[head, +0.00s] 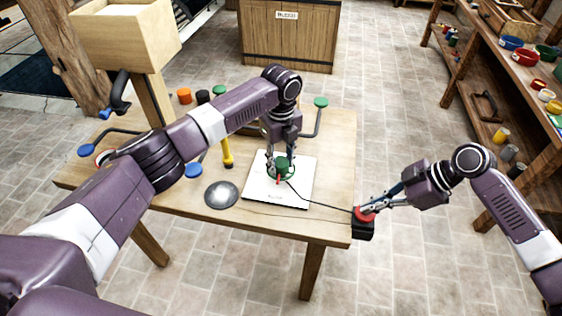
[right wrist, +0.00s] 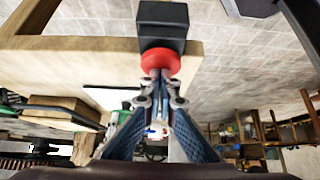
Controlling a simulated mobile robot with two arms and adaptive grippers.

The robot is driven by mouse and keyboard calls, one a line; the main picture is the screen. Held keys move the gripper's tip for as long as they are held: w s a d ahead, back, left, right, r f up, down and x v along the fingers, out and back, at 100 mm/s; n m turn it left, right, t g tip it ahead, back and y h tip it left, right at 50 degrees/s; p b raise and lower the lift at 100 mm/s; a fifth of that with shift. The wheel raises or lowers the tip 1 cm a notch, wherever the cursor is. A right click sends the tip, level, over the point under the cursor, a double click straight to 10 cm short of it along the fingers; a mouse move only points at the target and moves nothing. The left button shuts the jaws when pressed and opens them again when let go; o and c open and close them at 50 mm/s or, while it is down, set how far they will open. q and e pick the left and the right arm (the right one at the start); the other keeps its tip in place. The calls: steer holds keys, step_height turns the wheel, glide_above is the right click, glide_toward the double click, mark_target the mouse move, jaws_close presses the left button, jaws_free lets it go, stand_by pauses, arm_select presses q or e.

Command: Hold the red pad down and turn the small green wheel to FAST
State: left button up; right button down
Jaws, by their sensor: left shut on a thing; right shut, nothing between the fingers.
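The red pad (head: 364,213) sits on a black box (head: 363,230) at the table's front right corner. My right gripper (head: 372,208) is shut and empty, with its fingertips at the pad; in the right wrist view they meet the red pad (right wrist: 160,60). The small green wheel (head: 285,166) stands over a white panel (head: 302,192) on the table. My left gripper (head: 272,165) points down and is shut on the wheel, partly covering it. A red mark shows just below the wheel. The lettering on the panel is too small to read.
A black cable runs across the panel to the box. A grey disc (head: 221,194), a yellow-handled tool (head: 227,152) and bent rods with blue and green knobs lie or stand on the wooden table (head: 335,160). Shelves (head: 480,90) stand at the right.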

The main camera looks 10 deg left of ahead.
mark_target(281, 162)
arm_select(q)
steer(key=n, duration=0.4)
steer(key=shift+n, duration=0.4)
steer(key=n, duration=0.4)
steer(key=shift+n, duration=0.3)
steer(key=n, duration=0.4)
steer(key=shift+d, duration=0.1)
steer(key=shift+n, duration=2.1)
steer(key=shift+r, duration=0.1)
steer(key=o, duration=1.2)
steer(key=shift+c, duration=0.2)
step_height(281, 162, up, 12)
